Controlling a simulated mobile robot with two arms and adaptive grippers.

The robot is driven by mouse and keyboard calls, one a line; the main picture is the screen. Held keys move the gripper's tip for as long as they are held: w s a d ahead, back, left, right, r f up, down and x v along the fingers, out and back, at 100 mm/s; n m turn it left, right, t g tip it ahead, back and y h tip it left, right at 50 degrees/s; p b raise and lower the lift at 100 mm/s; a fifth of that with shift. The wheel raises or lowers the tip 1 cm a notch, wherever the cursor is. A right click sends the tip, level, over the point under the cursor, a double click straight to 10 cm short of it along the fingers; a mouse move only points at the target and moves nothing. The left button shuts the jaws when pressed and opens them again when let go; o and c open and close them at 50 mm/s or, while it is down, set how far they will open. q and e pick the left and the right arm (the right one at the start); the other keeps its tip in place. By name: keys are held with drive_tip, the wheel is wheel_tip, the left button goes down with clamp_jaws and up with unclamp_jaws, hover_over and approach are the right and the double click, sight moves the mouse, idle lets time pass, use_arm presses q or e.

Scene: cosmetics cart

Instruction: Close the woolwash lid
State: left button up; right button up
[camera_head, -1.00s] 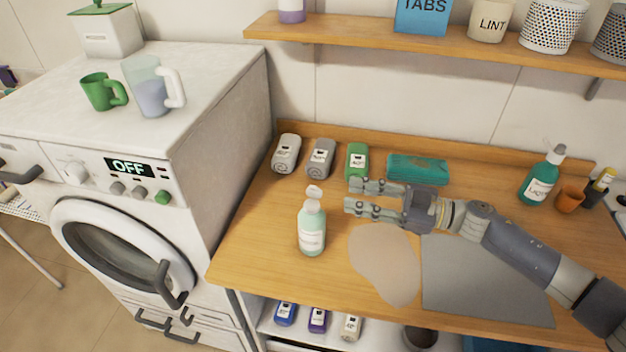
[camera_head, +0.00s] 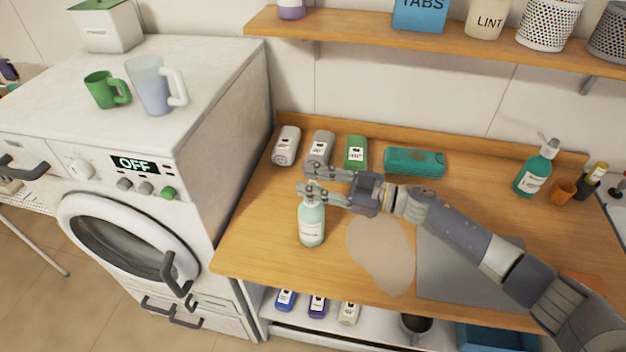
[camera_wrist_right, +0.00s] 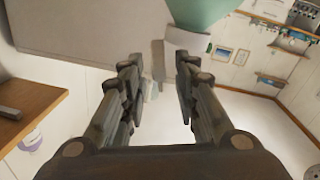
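The woolwash bottle (camera_head: 311,226) is pale teal with a white label and stands upright on the wooden counter. My right gripper (camera_head: 304,181) is open, and its fingers lie across the top of the bottle, hiding the lid in the head view. In the right wrist view the picture is upside down. The bottle's teal shoulder (camera_wrist_right: 203,12) and white neck (camera_wrist_right: 186,42) hang in from the top, just beyond my spread fingers (camera_wrist_right: 160,75). Nothing is clearly gripped. I cannot tell the lid's position now. My left gripper is not in view.
Two grey bottles (camera_head: 287,146) (camera_head: 320,147) and a green one (camera_head: 356,152) lie behind. A teal case (camera_head: 414,162) and a pump bottle (camera_head: 537,170) are farther right. The washing machine (camera_head: 226,120) stands left. A beige patch (camera_head: 381,255) and grey mat (camera_head: 470,270) are nearby.

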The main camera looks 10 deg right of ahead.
clamp_jaws()
drive_tip(key=n, duration=0.1)
drive_tip(key=s+n+b, duration=0.1)
drive_tip(key=n, duration=0.1)
drive_tip(key=n+b, duration=0.1)
drive_tip(key=shift+s+a+f, duration=0.25)
drive_tip(key=shift+a+f, duration=0.05)
drive_tip(key=shift+f, duration=0.1)
drive_tip(key=shift+s+n, duration=0.15)
drive_tip(key=shift+n, duration=0.65)
drive_tip(key=shift+o, duration=1.1)
unclamp_jaws()
